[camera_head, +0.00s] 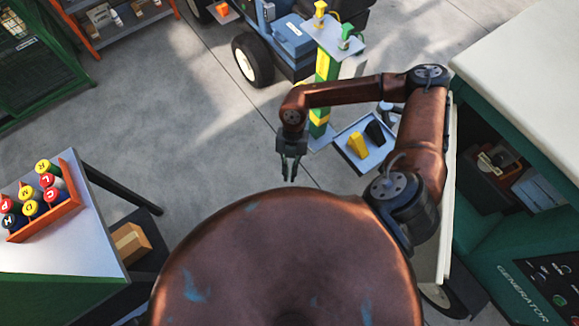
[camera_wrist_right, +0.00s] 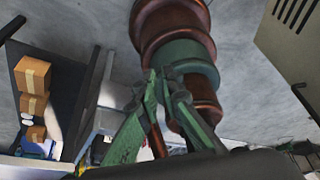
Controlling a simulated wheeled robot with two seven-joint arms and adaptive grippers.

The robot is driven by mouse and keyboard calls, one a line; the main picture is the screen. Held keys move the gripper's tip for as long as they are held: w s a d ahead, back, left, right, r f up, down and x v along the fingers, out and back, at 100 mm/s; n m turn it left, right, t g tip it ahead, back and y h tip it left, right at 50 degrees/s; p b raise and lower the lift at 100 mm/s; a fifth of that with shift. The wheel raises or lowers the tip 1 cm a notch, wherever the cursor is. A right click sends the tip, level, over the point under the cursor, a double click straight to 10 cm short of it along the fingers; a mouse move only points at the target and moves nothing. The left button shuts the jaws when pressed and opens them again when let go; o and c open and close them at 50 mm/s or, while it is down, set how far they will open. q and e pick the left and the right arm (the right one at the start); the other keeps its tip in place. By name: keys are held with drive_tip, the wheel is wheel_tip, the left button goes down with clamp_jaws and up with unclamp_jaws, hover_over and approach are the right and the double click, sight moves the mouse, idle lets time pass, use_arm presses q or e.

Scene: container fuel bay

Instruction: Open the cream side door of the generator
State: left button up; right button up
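The generator (camera_head: 545,262) stands at the right, green with a cream top and a "GENERATOR" panel. Its side is open, showing a dark bay with parts inside. A cream panel that looks like the side door (camera_head: 447,220) stands out from the generator, seen nearly edge-on and partly hidden behind my right arm. My right gripper (camera_head: 290,178) hangs to the left of this panel, well apart from it. In the right wrist view its fingertips (camera_wrist_right: 161,75) are close together with nothing held. My left gripper is not in view.
A grey tray (camera_head: 373,158) with a yellow and a black item lies beyond my right arm. A green-yellow post (camera_head: 324,70) and a blue wheeled machine (camera_head: 290,38) stand behind. A table (camera_head: 75,240) with an orange rack is at left. Floor between is clear.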

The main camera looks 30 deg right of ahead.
drive_tip(key=o, duration=0.5)
drive_tip(key=v, duration=1.2)
